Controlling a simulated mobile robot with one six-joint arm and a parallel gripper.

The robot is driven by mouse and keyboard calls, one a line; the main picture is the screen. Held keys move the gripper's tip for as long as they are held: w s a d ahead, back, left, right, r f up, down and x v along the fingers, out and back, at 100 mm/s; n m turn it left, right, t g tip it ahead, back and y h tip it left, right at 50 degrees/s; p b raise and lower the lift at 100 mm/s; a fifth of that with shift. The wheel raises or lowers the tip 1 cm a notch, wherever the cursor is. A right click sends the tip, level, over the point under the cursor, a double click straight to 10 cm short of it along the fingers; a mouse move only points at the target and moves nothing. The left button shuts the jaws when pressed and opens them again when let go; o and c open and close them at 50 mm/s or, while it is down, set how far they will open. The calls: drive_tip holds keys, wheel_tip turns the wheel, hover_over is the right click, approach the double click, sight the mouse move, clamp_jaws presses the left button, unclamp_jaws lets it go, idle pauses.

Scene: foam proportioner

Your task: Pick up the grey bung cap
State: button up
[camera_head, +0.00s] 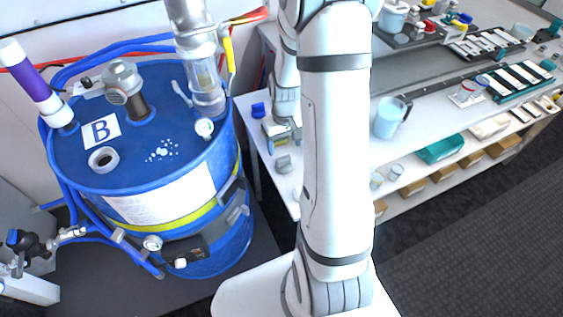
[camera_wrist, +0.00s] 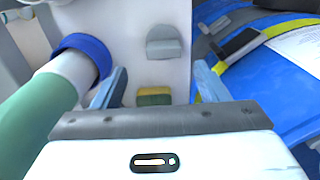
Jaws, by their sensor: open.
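The grey bung cap (camera_head: 283,164) sits on the white bench top near its left end, close to the blue drum. In the wrist view the grey bung cap (camera_wrist: 163,43) lies ahead of my fingers, slightly right of the middle, with a ridge across it. My gripper (camera_wrist: 157,86) is open, its two blue-grey fingers apart with nothing held between them. In the head view my gripper (camera_head: 281,132) is low over the bench end, behind the cap, partly hidden by my arm.
A green and yellow block (camera_wrist: 153,97) shows between my fingers. The blue drum (camera_head: 175,210), with an open round port (camera_head: 103,160), stands beside the bench.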

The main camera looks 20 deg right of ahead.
sight(283, 158)
drive_tip(key=shift+s+a+f+p, duration=0.15)
drive_tip(key=shift+f+p, duration=0.25)
drive_tip(key=shift+f, duration=1.25)
drive_tip(key=shift+s+a+f+p, duration=0.15)
drive_tip(key=shift+f+p, duration=0.2)
drive_tip(key=shift+f, duration=1.25)
drive_tip(key=shift+w, duration=0.1)
drive_tip(key=shift+c, duration=0.4)
drive_tip(key=c, duration=1)
drive_tip(key=shift+r, duration=0.1)
